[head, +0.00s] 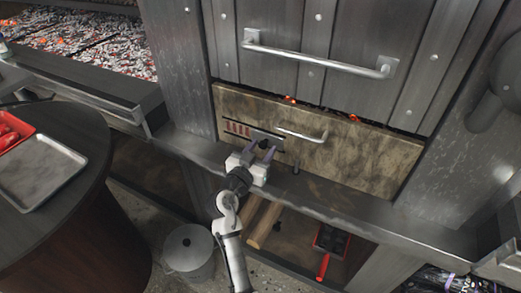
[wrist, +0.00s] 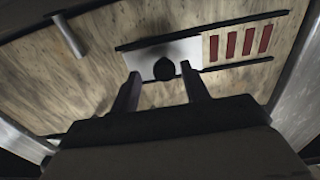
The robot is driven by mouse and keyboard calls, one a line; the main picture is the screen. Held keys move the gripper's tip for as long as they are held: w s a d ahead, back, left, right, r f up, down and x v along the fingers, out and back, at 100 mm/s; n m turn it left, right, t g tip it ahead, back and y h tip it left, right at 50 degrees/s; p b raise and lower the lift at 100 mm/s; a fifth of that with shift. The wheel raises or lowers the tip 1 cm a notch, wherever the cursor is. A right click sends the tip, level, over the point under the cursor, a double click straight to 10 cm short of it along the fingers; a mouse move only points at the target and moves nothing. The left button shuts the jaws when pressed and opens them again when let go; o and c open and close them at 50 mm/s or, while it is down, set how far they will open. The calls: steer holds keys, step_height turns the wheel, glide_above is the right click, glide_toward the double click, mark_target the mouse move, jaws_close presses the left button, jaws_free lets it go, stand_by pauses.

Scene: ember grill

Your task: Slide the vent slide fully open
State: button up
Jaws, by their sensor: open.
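The vent slide (wrist: 190,52) is a pale metal plate with a round black knob (wrist: 164,69), set between two dark rails on the brownish drawer front. Several red slots (wrist: 238,43) show uncovered to its right in the wrist view. In the head view the slots (head: 238,129) are left of the vent slide (head: 279,142), which my gripper partly hides. My gripper (wrist: 160,82) is open, its two dark fingers pointing at the panel. The knob appears between the fingertips in the wrist view; I cannot tell whether they touch it. The gripper (head: 263,151) also shows in the head view.
A bar handle (head: 302,135) sits right of the slide on the same panel (head: 350,160). A longer handle (head: 320,62) crosses the door above. A metal ledge (head: 330,205) runs below. A round table (head: 60,215) with trays stands left; a pot (head: 190,252) is on the floor.

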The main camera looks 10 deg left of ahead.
steer(key=b+v, duration=0.3)
steer(key=v, duration=1.1)
steer(key=shift+b, duration=0.3)
steer(key=shift+w+r, duration=0.1)
steer(key=shift+r, duration=0.05)
